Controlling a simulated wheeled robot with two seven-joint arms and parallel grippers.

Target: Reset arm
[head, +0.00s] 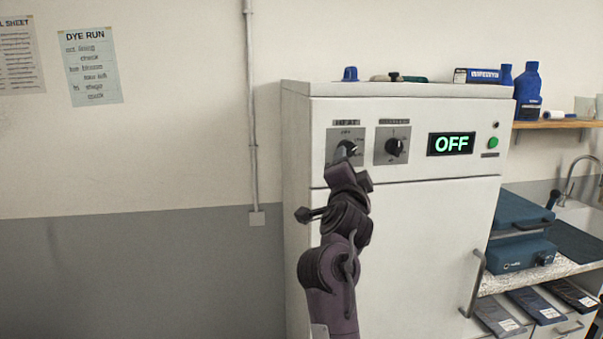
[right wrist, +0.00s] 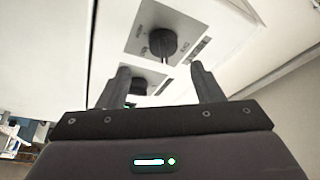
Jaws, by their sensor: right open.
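My right arm rises in front of a white machine (head: 400,230) in the head view. Its gripper (head: 348,158) is at the left dial (head: 345,149), partly covering it. In the right wrist view my right gripper (right wrist: 162,76) is open, with its two fingers apart. One black dial (right wrist: 162,42) shows beyond the fingertips, and another (right wrist: 142,86) shows between the fingers. Neither is clasped; I cannot tell whether a finger touches one. My left gripper is not in view.
The machine's display (head: 452,144) reads OFF, beside a green button (head: 493,143). A door handle (head: 474,284) is at the lower right.

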